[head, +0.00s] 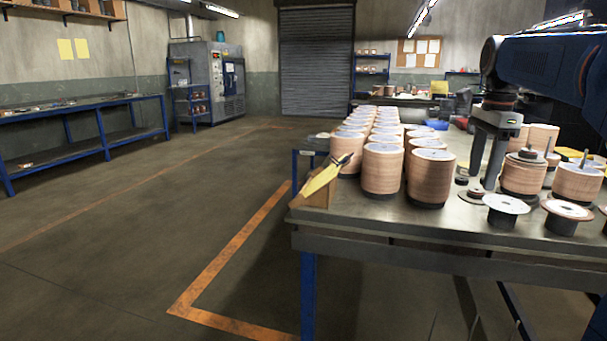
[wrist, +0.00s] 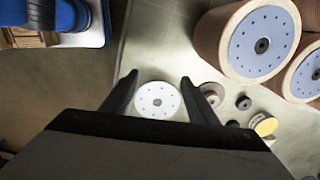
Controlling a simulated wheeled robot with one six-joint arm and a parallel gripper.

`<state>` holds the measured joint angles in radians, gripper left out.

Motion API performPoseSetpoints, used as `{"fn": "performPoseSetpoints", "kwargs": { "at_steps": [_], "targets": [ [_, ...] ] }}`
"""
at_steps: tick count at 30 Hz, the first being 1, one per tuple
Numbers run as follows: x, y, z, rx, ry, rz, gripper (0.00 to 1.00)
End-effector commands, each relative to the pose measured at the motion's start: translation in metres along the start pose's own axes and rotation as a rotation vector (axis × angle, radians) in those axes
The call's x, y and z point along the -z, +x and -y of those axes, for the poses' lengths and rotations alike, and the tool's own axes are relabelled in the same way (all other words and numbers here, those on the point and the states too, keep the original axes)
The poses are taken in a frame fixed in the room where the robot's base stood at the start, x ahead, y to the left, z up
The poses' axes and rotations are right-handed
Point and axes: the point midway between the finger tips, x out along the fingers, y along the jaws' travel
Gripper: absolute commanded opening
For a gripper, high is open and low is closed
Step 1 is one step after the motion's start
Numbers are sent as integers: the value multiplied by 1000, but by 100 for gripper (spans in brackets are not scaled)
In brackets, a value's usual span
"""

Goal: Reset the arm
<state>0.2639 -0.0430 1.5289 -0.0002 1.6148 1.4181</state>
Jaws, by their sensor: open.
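My arm (head: 540,65) reaches in from the upper right of the head view. My gripper (head: 480,188) hangs from it, pointing down above the metal table (head: 395,226). In the wrist view my gripper (wrist: 160,82) shows two dark fingers spread apart, with nothing held between them. A white disc with a ring of small holes (wrist: 158,100) shows beyond the fingers, in the gap between them. Large flap disc stacks with pale blue tops (wrist: 264,40) stand at the upper right of the wrist view.
Rows of tan disc stacks (head: 382,170) crowd the table left of my gripper. More stacks (head: 578,183) and white-topped spools (head: 505,205) stand to its right. A yellow item (head: 322,178) lies at the table's left edge. The floor (head: 130,215) at left is open.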

Motion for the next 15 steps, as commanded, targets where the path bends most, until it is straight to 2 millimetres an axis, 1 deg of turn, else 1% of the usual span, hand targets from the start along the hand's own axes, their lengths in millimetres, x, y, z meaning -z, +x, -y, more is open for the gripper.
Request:
{"fn": "performPoseSetpoints", "kwargs": {
  "at_steps": [1,5,8,11,15],
  "targets": [
    [-4,1,-7,8,-30,-1,54],
    [-14,8,-24,28,-125,-5,54],
    [-24,16,-41,49,-222,-10,54],
    [-36,27,-65,77,-352,-19,54],
    [-53,49,-102,120,-556,-39,54]
  ]
}}
